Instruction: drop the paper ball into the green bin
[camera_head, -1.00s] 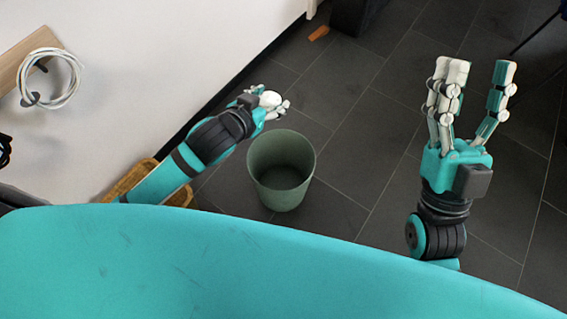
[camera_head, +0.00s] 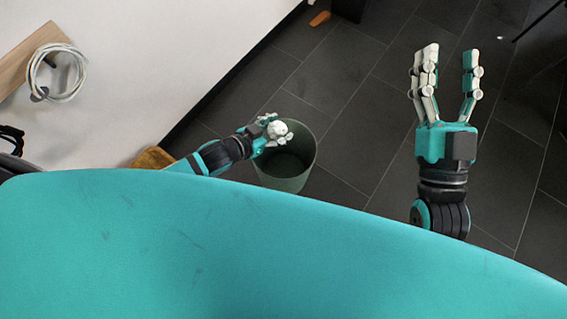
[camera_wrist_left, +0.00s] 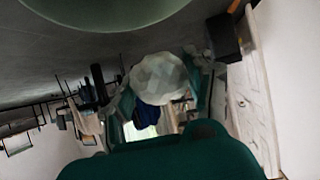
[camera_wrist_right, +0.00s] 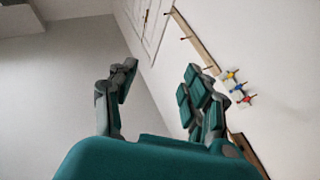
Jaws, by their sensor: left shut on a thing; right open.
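The paper ball (camera_head: 278,130) is white and crumpled. My left gripper (camera_head: 273,133) is shut on it. In the head view the ball overlaps the left part of the green bin's opening; its exact height above the rim is hard to tell. The ball also shows between the fingers in the left wrist view (camera_wrist_left: 160,78). The green bin (camera_head: 287,180) stands upright on the dark floor, and its inside looks empty where visible. Its curved edge seems to show at the top of the left wrist view (camera_wrist_left: 105,22). My right gripper (camera_head: 447,80) is open and empty, to the right of the bin.
A wooden or wicker item (camera_head: 152,158) sits by the wall, partly hidden. A coiled white cable (camera_head: 57,72) hangs on a wooden board at the left wall. A small orange piece (camera_head: 319,19) lies on the far floor. Floor between bin and right arm is clear.

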